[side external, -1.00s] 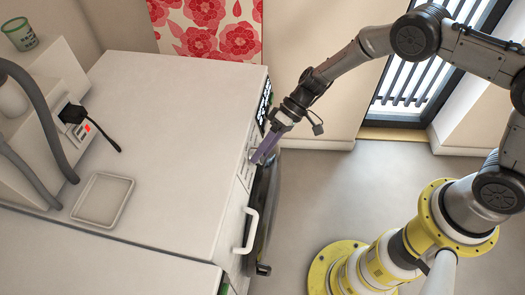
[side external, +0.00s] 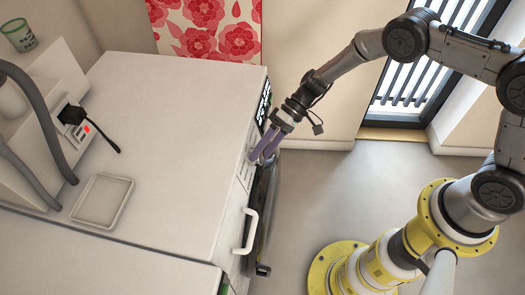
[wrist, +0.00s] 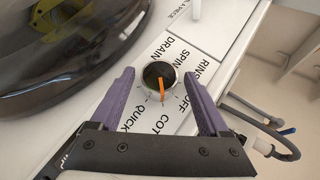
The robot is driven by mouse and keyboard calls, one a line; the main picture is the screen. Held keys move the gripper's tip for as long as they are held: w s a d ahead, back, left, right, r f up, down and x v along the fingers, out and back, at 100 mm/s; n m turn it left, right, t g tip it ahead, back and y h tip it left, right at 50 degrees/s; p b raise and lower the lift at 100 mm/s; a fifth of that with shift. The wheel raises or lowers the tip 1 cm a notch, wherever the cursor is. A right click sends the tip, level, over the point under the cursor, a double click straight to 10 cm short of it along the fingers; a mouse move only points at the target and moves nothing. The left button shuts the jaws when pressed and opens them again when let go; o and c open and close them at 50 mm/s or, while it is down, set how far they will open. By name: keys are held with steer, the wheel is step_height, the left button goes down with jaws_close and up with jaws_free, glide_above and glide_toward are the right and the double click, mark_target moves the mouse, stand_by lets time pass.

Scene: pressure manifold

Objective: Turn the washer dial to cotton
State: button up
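The washer dial (wrist: 160,78) is a small round dark knob with a silver rim and an orange pointer, on the white control panel. In the wrist view the pointer aims down, toward the partly visible label "COT" (wrist: 164,119). "QUICK" is left of that label and "OFF" right of it. "DRAIN", "SPIN" and "RINSE" are above. My gripper (wrist: 159,74) is open, its purple fingers on either side of the dial with a visible gap to each. In the side view my gripper (side external: 262,157) is at the front of the washer (side external: 180,140), and the dial is hidden.
The washer's dark round door (wrist: 60,50) is beside the panel. A shallow tray (side external: 102,201) and a black cable (side external: 108,138) lie on top.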

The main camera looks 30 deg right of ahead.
steer(key=shift+o, duration=0.2)
steer(key=v, duration=1.4)
steer(key=shift+f, duration=0.15)
